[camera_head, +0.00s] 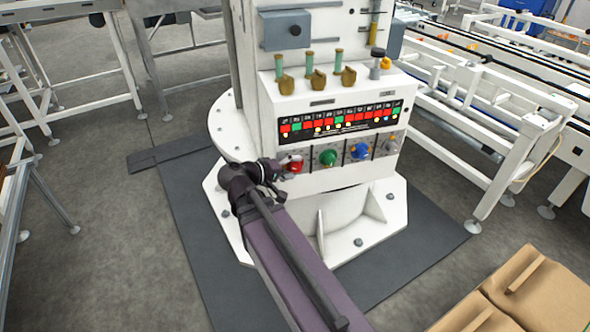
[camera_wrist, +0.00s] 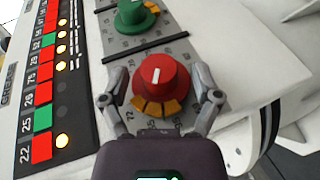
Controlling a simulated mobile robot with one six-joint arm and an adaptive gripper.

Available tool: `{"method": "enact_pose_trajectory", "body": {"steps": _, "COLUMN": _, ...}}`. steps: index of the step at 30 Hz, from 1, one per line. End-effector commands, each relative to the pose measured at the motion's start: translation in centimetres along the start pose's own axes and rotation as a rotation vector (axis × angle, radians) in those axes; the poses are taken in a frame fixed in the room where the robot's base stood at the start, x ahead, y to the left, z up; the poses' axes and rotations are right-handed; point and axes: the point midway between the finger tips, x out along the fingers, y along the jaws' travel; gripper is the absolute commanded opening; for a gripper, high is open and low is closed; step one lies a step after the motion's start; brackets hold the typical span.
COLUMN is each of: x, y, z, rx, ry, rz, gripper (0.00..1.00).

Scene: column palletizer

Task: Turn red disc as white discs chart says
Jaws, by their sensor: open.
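The red disc (camera_head: 296,166) is a knob at the left end of a knob row on a white column. In the wrist view the red disc (camera_wrist: 160,80) has a white mark pointing up in the picture, above an orange scale (camera_wrist: 158,107). My gripper (camera_wrist: 161,98) is open, one finger on each side of it; contact is unclear. My gripper (camera_head: 285,170) also shows at the knob in the head view. The chart (camera_head: 340,122) is a black strip of red and green squares with pale round lights. The chart (camera_wrist: 62,70) runs along the left in the wrist view.
A green knob (camera_head: 328,157), a blue knob (camera_head: 359,151) and a grey knob (camera_head: 390,146) sit right of the red one. Brass-coloured levers (camera_head: 315,77) stand above the chart. Cardboard boxes (camera_head: 530,290) lie at lower right. Conveyors (camera_head: 490,90) stand behind right.

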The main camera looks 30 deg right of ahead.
Motion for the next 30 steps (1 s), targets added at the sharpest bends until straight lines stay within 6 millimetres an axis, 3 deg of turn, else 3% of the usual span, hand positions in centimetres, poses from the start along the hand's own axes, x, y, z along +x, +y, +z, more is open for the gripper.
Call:
{"method": "enact_pose_trajectory", "body": {"steps": 15, "x": 0.77, "y": 0.00, "z": -0.01, "rx": 0.000, "ry": 0.001, "rz": 0.000, "gripper": 0.81}}
{"method": "enact_pose_trajectory", "body": {"steps": 23, "x": 0.75, "y": -0.01, "z": -0.02, "rx": 0.000, "ry": 0.001, "rz": 0.000, "gripper": 0.03}}
{"method": "enact_pose_trajectory", "body": {"steps": 30, "x": 0.76, "y": -0.08, "z": -0.01, "rx": -0.001, "ry": 0.001, "rz": 0.003, "gripper": 0.00}}
